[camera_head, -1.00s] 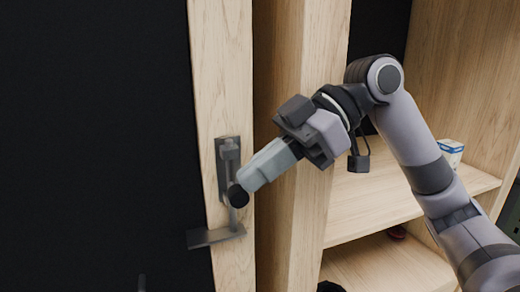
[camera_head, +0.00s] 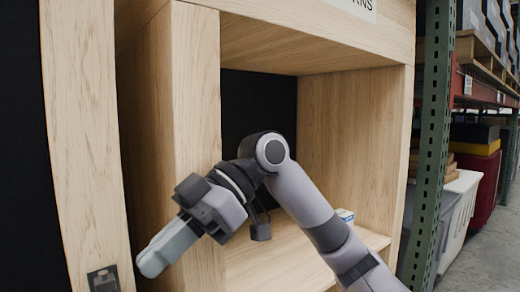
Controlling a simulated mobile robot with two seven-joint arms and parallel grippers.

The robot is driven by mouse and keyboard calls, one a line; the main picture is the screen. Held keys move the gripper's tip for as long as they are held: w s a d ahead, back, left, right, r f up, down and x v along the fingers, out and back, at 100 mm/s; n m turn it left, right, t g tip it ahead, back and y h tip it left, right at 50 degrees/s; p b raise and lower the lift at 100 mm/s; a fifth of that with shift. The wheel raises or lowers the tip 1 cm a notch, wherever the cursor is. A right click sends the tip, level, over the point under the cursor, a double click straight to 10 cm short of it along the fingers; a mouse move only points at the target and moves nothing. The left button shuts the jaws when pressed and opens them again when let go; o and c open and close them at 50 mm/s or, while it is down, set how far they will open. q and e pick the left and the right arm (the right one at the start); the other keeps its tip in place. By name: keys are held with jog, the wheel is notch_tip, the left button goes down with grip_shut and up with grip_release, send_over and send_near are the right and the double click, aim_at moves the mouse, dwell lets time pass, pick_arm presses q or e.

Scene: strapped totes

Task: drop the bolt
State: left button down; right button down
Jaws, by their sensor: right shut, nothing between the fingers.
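The top of the bolt's dark metal plate (camera_head: 103,279) shows at the bottom left of the head view, on a pale wooden door edge. The rest of the bolt, with its knob, is cut off by the frame's lower edge, so its position is hidden. My right gripper (camera_head: 152,264) is just right of the plate in the picture, pointing down and left. Its fingers are together with nothing between them. It looks apart from the plate. My left gripper is not in view.
A wooden upright (camera_head: 194,110) stands right of the door edge. Behind my right arm is an open wooden compartment with a shelf (camera_head: 262,262) holding a small blue and white box (camera_head: 345,215). A green rack post (camera_head: 433,130) and storage bins stand at the right.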

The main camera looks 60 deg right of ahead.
jog(key=v, duration=1.6)
jog(key=shift+s+d+r+p, duration=0.15)
jog(key=shift+d+r+p, duration=0.15)
jog(key=shift+p, duration=0.1)
jog(key=shift+a, duration=0.1)
